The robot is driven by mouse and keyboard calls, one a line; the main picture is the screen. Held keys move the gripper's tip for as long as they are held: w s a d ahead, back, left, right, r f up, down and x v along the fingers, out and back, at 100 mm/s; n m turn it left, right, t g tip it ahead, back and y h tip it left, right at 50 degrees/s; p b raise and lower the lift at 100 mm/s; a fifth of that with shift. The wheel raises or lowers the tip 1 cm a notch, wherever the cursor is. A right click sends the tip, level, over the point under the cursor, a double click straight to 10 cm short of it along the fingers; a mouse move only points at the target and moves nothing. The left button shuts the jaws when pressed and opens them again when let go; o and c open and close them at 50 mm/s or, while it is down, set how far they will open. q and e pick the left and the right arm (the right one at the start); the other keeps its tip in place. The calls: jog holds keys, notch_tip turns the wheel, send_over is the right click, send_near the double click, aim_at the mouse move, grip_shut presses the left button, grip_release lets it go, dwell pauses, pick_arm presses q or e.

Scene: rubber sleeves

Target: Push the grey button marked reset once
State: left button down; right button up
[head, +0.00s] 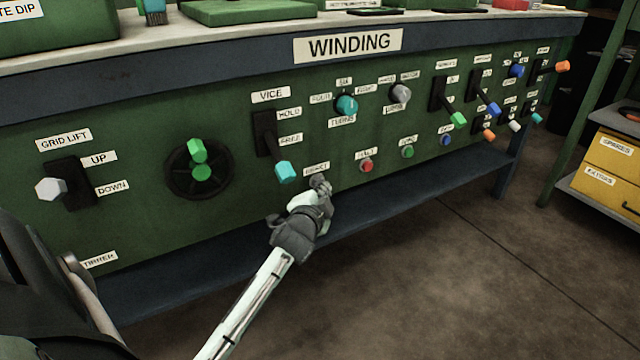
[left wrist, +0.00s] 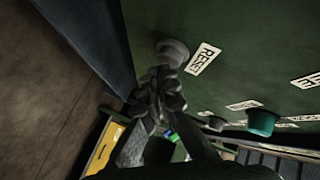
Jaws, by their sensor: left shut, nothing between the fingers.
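The reset button is a round grey knob (left wrist: 173,52) in the left wrist view, set in the green panel beside a white RESET label (left wrist: 203,59). In the head view the same label (head: 316,169) shows just above my left gripper (head: 321,184), which hides most or all of the button. My left gripper is shut and empty. In the left wrist view its fingertips (left wrist: 162,75) overlap the near edge of the button; I cannot tell whether they touch it. My right gripper is not in view.
A red button (head: 366,166), a green button (head: 407,152) and a blue button (head: 446,140) lie to the right. The cyan-tipped vice lever (head: 285,172) sticks out close at the upper left of the gripper. A dark blue lower rail (head: 230,263) runs below the panel.

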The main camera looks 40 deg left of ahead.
pick_arm(q)
jog(key=shift+w+a, duration=0.15)
jog(key=shift+a, duration=0.15)
jog(key=shift+d+p, duration=0.15)
jog(key=shift+p, duration=0.15)
dwell(0.3)
jog(key=shift+s+d, duration=0.3)
jog(key=shift+d, duration=0.25)
jog(key=shift+d, duration=0.1)
jog(key=shift+s+d+p, duration=0.2)
jog(key=shift+s+d, duration=0.15)
jog(key=shift+d, duration=0.4)
jog(key=shift+s+d+p, duration=0.25)
jog(key=shift+s+d, duration=0.05)
jog(key=shift+d, duration=0.45)
jog(key=shift+s+d+p, duration=0.2)
jog(key=shift+s+d, duration=0.15)
jog(key=shift+d, duration=0.4)
